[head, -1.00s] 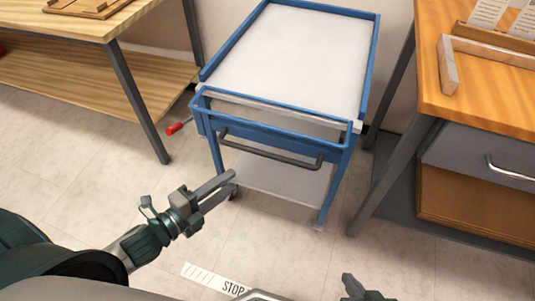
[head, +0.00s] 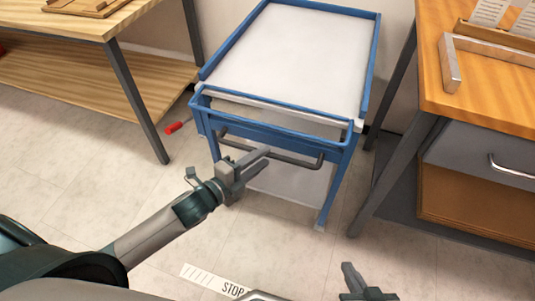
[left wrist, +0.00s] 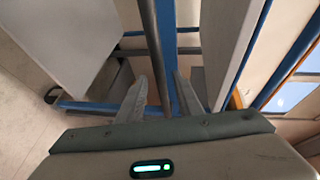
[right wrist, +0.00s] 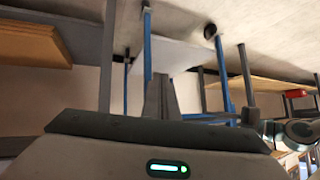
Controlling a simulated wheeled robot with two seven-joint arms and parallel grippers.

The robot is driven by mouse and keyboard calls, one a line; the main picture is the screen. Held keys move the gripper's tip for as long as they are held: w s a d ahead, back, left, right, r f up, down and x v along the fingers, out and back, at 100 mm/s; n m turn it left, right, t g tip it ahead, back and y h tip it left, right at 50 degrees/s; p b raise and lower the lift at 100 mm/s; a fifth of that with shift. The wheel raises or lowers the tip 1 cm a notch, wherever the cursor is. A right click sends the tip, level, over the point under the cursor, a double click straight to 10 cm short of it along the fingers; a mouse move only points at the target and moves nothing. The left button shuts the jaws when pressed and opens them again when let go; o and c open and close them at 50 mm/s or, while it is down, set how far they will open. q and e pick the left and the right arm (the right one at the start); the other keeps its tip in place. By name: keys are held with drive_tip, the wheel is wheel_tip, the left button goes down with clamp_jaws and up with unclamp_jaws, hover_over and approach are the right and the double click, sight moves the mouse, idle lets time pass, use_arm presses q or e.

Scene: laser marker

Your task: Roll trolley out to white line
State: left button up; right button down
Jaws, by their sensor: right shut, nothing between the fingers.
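The blue trolley (head: 372,75) with white shelves stands between two benches. Its dark handle (head: 303,161) runs across the front below the top tray. My left gripper (head: 262,158) is open at the left-middle part of the handle. In the left wrist view the handle (left wrist: 155,40) runs between the two spread fingers (left wrist: 162,88), which are not closed on it. A white floor marking with stripes and "STOP" (head: 208,279) lies in front of the trolley, partly hidden by my body. My right gripper (head: 354,283) is shut and empty, low and right of the marking.
A wooden bench (head: 70,25) with dark legs stands at left, and a red-handled tool (head: 176,127) lies on the floor beside it. At right is a workbench (head: 500,95) with a grey drawer (head: 485,160). The floor before the trolley is clear.

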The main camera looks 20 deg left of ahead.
sight(268, 155)
use_arm(q)
drive_tip(key=shift+x, duration=1.6)
clamp_jaws()
